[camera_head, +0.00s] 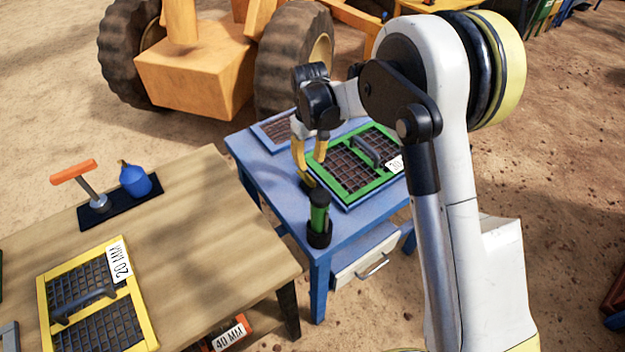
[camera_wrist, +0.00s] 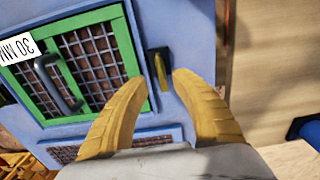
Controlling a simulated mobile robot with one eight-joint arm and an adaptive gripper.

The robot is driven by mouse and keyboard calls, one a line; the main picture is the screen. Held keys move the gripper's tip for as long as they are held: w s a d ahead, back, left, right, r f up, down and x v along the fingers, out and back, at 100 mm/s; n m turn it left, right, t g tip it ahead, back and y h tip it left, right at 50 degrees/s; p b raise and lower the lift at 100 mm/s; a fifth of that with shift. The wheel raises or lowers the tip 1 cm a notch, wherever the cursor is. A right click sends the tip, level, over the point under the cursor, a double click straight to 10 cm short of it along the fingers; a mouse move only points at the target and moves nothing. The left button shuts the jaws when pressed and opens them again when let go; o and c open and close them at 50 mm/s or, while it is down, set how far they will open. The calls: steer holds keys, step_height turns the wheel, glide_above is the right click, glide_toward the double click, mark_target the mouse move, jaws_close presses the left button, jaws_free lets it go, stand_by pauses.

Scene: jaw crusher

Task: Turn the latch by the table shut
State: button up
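The latch shows in the wrist view as a narrow yellow lever (camera_wrist: 161,71) on a dark base (camera_wrist: 153,53), on the blue table (camera_wrist: 190,28) beside the green-framed screen (camera_wrist: 133,45). In the head view the latch (camera_head: 308,181) is small and partly hidden below my fingers. My gripper (camera_head: 311,165), with yellow fingers, points down over the blue table's left side. In the wrist view my gripper (camera_wrist: 159,80) is open, its fingertips on either side of the lever's near end. I cannot tell whether they touch it.
A green cylinder in a black holder (camera_head: 319,218) stands at the blue table's front corner, close to my gripper. A wooden table (camera_head: 190,215) at left holds a yellow-framed screen (camera_head: 152,333), an orange-handled tool (camera_head: 75,171) and a blue bottle (camera_head: 135,181). A yellow vehicle (camera_head: 195,65) stands behind.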

mark_target(310, 177)
step_height(310, 177, down, 8)
steer(key=shift+r+b, duration=0.2)
steer(key=shift+b, duration=1)
jaws_close()
